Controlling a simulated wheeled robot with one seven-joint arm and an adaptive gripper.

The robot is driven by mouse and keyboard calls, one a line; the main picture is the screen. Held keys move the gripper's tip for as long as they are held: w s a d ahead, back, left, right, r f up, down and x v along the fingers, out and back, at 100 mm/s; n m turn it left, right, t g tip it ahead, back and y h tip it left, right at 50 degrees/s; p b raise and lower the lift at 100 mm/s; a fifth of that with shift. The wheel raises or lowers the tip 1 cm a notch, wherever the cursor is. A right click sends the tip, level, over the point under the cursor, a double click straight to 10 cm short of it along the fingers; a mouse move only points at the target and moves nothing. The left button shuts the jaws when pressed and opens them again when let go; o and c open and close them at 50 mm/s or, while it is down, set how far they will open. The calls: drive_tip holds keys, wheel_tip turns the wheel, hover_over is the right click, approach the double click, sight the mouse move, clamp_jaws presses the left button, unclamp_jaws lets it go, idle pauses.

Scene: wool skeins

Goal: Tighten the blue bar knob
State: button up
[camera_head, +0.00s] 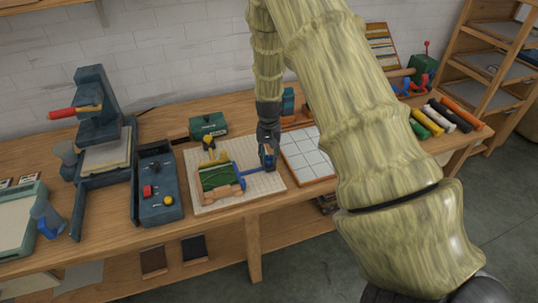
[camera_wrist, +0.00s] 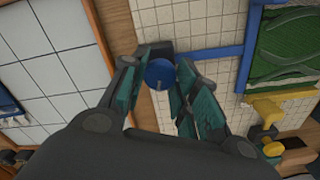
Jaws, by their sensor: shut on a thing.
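The blue bar knob (camera_wrist: 159,73) is a round blue disc with a small pale mark, at the right-hand end of the blue bar (camera_head: 252,172) in the head view. My gripper (camera_wrist: 156,88) points down over it, with its teal-padded fingers closed around the knob's sides. In the wrist view the blue bar (camera_wrist: 218,52) runs right from a dark block behind the knob to a blue frame edge. In the head view my gripper (camera_head: 268,160) hides most of the knob. The green piece (camera_head: 219,177) lies in the frame at the bar's other end.
A pale gridded board (camera_head: 268,184) lies under the frame. A yellow knob (camera_head: 208,143) stands behind the frame. A white tiled panel (camera_head: 306,160) lies to the right, and a dark tray (camera_head: 155,207) with small knobs to the left. Coloured rolls (camera_head: 447,116) lie farther right.

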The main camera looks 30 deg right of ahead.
sight(269, 157)
drive_tip(key=m, duration=0.4)
drive_tip(key=shift+r+m, duration=0.1)
drive_tip(key=shift+m, duration=0.2)
drive_tip(key=shift+m+p, duration=0.5)
drive_tip(key=shift+m, duration=1)
drive_tip(key=o, duration=1)
drive_tip(key=shift+o, duration=0.2)
wheel_tip(269, 157, up, 12)
